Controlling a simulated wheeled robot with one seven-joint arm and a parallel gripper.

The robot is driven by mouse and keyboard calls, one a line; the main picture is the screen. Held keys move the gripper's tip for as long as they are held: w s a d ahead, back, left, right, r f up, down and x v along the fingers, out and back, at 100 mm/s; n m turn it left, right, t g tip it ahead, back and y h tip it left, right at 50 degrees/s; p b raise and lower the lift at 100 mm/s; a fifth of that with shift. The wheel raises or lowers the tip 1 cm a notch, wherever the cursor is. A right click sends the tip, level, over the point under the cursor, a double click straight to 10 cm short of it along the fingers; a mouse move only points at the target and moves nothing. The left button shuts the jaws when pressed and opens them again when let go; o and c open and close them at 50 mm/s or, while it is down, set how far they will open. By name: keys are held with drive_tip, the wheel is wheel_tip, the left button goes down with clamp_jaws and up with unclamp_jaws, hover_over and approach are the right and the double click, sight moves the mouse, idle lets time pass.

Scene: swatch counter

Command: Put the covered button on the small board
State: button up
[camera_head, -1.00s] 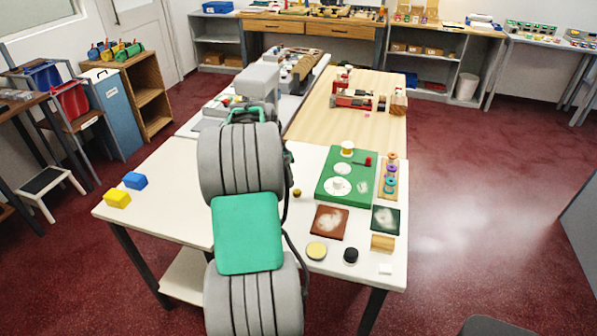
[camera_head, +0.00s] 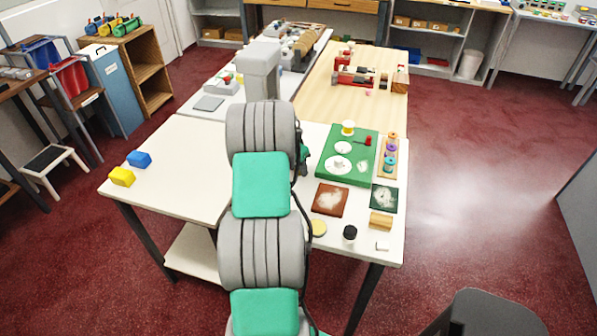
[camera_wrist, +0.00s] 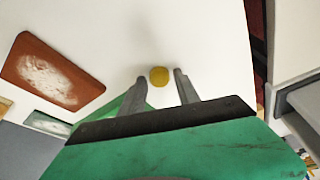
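A small mustard-yellow round piece, apparently the covered button (camera_wrist: 159,76), lies on the white counter in the wrist view. My gripper (camera_wrist: 159,83) is open, with one finger on each side of the button and a gap to both. In the head view my own arm hides the button and the gripper. Two small boards with whitish smudges lie on the counter: a rust-brown one (camera_head: 330,199) and a smaller dark green one (camera_head: 384,198). The wrist view also shows the brown board (camera_wrist: 28,62) and part of the dark one (camera_wrist: 45,123).
A peg stand (camera_head: 388,166), a wooden block (camera_head: 381,220), a black-topped jar (camera_head: 350,234) and a yellow disc (camera_head: 318,228) are near. Yellow (camera_head: 122,176) and blue (camera_head: 139,158) blocks sit left.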

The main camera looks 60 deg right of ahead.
clamp_jaws()
drive_tip(key=shift+r, duration=0.15)
idle(0.4)
